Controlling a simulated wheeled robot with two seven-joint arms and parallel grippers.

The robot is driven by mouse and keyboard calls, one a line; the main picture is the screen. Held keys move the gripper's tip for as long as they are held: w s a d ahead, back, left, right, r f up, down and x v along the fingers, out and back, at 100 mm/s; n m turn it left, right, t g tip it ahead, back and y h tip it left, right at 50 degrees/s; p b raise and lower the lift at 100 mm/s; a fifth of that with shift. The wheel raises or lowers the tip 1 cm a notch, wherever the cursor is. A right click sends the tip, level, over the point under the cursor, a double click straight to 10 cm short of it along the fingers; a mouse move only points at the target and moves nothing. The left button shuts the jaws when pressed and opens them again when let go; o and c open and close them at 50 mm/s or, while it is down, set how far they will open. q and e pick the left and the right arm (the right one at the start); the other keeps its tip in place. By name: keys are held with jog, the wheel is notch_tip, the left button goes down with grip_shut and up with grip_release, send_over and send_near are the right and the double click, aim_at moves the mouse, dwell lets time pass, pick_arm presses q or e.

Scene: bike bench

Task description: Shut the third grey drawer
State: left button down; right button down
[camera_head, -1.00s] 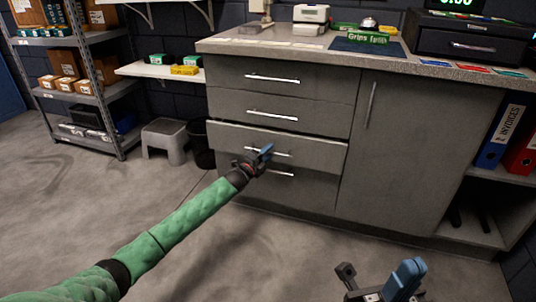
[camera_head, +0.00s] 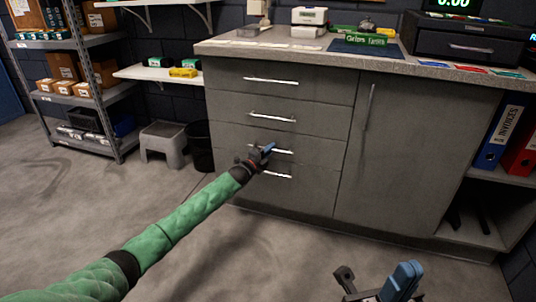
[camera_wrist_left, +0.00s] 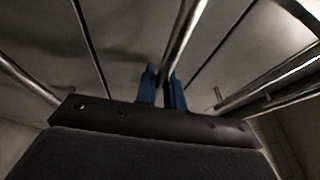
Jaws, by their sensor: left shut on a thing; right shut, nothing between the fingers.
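The third grey drawer (camera_head: 225,136) is in the counter's drawer stack in the head view. Its front looks about level with the drawers above and below it. My left gripper (camera_head: 262,152) is at its metal handle (camera_head: 284,152). In the left wrist view the blue fingers (camera_wrist_left: 162,88) are shut on a handle bar (camera_wrist_left: 184,38). My right gripper (camera_head: 385,285) is low at the bottom of the head view, shut and empty, away from the counter.
Drawers with bar handles lie above and below, and a tall cupboard door (camera_head: 395,150) is to the right. A grey step stool (camera_head: 162,143) and a dark bin (camera_head: 200,145) stand left of the counter. The floor in front is clear.

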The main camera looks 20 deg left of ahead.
pick_arm(q)
jog(key=shift+w+a, duration=0.1)
jog(key=shift+a, duration=0.05)
jog(key=c, duration=1.5)
grip_release()
jog(key=shift+f, duration=0.1)
jog(key=shift+s+f, duration=0.15)
jog(key=shift+s, duration=0.05)
jog(key=r+p+v, duration=0.1)
jog(key=p+v, duration=0.1)
jog(key=v, duration=0.5)
jog(key=shift+f, duration=0.25)
jog(key=shift+a, duration=0.1)
